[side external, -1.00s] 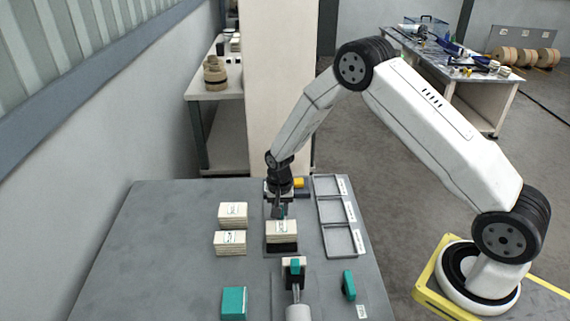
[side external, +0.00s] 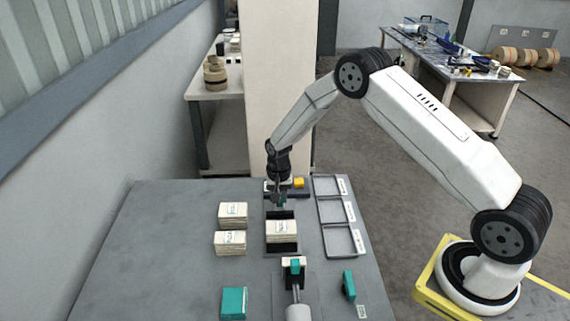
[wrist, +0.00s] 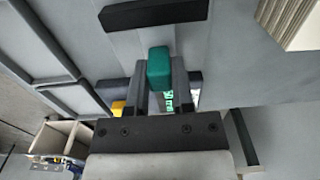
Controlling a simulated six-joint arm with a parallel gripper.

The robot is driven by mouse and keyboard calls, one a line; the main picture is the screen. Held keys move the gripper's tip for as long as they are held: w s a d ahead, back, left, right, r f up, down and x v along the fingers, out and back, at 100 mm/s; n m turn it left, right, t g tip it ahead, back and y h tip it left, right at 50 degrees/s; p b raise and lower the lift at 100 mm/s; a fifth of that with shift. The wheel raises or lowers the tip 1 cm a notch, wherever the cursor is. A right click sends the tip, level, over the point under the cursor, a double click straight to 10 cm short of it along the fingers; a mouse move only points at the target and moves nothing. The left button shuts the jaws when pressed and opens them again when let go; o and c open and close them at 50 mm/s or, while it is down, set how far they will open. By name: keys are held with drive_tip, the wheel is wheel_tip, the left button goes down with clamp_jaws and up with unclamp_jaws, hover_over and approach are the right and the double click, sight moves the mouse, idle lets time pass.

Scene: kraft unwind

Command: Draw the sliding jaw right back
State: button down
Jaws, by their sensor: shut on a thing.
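My gripper (side external: 279,201) is at the far end of the vise-like fixture on the table. In the wrist view its fingers (wrist: 160,85) are closed around a teal grip (wrist: 158,66), which I take for the sliding jaw's handle. The grip also shows as a small teal patch in the side view (side external: 282,201). A stack of pale cards (side external: 282,230) sits in the fixture on a dark base (side external: 283,248). A dark strip (side external: 282,214) shows between the stack and my gripper. The jaw's body is partly hidden by my gripper.
Two pale stacks (side external: 233,212) (side external: 230,243) stand left of the fixture. Three grey trays (side external: 333,211) line its right. A teal block (side external: 234,303), a teal upright piece (side external: 348,285) and a teal-topped clamp (side external: 294,267) are at the front. A yellow piece (side external: 298,183) is beside my gripper.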

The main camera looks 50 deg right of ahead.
drive_tip(key=shift+w+d+r, duration=0.1)
drive_tip(key=shift+w+d, duration=0.4)
drive_tip(key=shift+w, duration=0.05)
drive_tip(key=shift+c, duration=2.4)
unclamp_jaws()
wheel_tip(320, 180, up, 8)
drive_tip(key=shift+s, duration=0.1)
